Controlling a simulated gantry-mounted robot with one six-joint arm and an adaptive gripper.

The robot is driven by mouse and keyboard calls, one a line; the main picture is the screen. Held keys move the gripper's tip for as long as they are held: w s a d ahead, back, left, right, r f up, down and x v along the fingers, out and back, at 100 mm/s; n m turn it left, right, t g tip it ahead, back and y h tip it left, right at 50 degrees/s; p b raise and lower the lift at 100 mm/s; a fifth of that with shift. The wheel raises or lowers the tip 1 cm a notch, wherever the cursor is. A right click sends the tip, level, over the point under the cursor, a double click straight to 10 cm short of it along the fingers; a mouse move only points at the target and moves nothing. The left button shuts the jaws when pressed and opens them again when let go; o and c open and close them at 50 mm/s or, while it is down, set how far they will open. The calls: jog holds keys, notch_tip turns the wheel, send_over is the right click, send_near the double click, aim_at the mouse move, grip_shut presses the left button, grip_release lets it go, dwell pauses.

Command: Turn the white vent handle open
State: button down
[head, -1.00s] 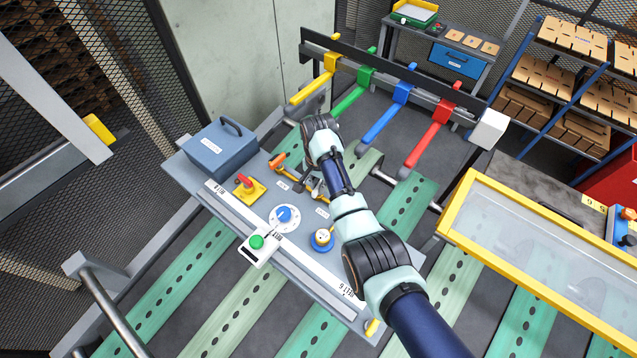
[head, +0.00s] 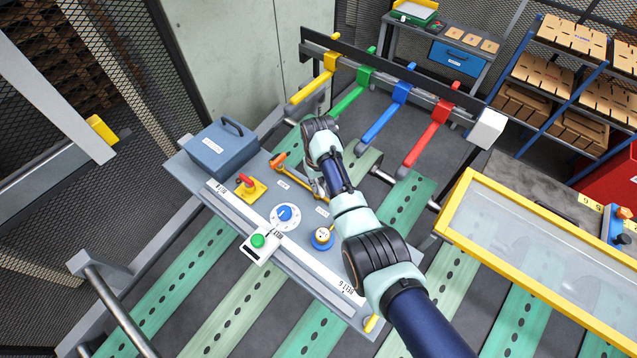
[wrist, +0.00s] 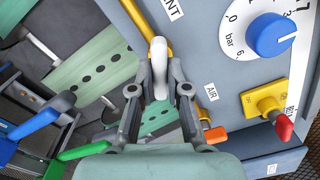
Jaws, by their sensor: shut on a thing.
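The white vent handle (wrist: 158,62) is in the middle of the wrist view, by the yellow pipe (wrist: 138,18) and near a partly cut-off label ending in "ENT" (wrist: 172,9). My gripper (wrist: 156,80) is shut on it, one dark finger on each side. The handle slants across the pipe in this view; its base is partly hidden by the fingers. In the head view my gripper (head: 321,188) is at the far right part of the grey panel, mostly behind my wrist, and the white handle cannot be made out there.
The panel (head: 312,255) carries an orange air handle (head: 278,161), a red-handled yellow switch (head: 249,187), a blue dial (head: 285,214), a blue-based knob (head: 322,238) and a green button (head: 258,241). A blue-grey box (head: 217,149) stands at its left. Coloured levers (head: 386,117) lie beyond.

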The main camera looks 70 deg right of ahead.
jog(key=n, duration=0.5)
jog(key=shift+n, duration=0.3)
dwell(0.4)
jog(key=c, duration=1.1)
grip_release()
jog(key=shift+c, duration=0.2)
notch_tip(320, 180, up, 12)
